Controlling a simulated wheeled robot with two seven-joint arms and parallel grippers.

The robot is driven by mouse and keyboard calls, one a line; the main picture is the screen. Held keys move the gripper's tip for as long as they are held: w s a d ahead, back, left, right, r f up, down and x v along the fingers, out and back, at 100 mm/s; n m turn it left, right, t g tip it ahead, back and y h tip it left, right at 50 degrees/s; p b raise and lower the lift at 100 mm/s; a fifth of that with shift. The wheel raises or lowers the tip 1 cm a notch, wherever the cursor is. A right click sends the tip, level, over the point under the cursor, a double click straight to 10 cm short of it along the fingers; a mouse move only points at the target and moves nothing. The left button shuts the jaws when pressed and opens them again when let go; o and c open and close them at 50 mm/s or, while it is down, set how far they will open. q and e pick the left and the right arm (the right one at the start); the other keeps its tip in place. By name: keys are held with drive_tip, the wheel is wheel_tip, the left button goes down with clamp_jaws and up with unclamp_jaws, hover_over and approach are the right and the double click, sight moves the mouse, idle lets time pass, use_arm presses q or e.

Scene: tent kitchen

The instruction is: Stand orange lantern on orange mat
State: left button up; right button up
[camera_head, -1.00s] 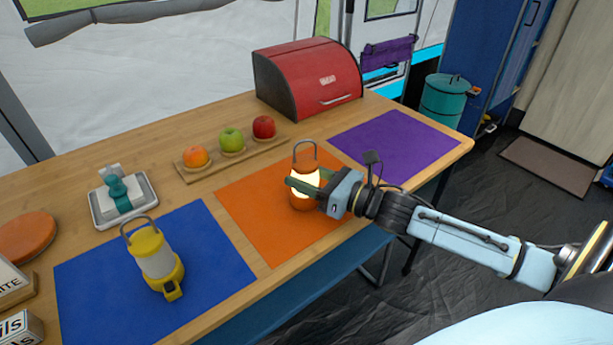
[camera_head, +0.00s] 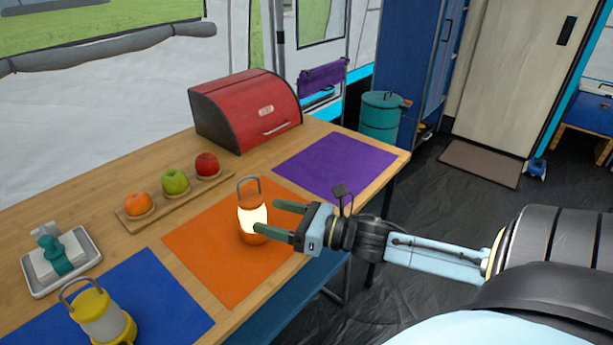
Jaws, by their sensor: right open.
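The orange lantern (camera_head: 252,221) stands upright on the orange mat (camera_head: 205,257), its globe lit and its grey handle raised. My right gripper (camera_head: 272,219) is open just to the right of the lantern, with its green fingers pointing toward it. The near finger's tip overlaps the lantern's lower edge in the picture; I cannot tell whether it touches. The far finger's tip lies to the right of the lantern. My left gripper is not in view.
A yellow lantern (camera_head: 102,318) stands on the blue mat (camera_head: 165,297) at the left. A purple mat (camera_head: 335,165) lies bare at the right. A fruit board (camera_head: 212,182), a red bread box (camera_head: 245,110) and a tray (camera_head: 38,288) stand toward the back.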

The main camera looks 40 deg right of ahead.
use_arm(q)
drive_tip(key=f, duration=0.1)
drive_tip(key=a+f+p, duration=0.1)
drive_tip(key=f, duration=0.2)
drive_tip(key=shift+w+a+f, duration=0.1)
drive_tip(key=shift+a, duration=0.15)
use_arm(e)
drive_tip(key=v, duration=0.6)
drive_tip(key=shift+s+d, duration=0.2)
drive_tip(key=shift+s, duration=0.2)
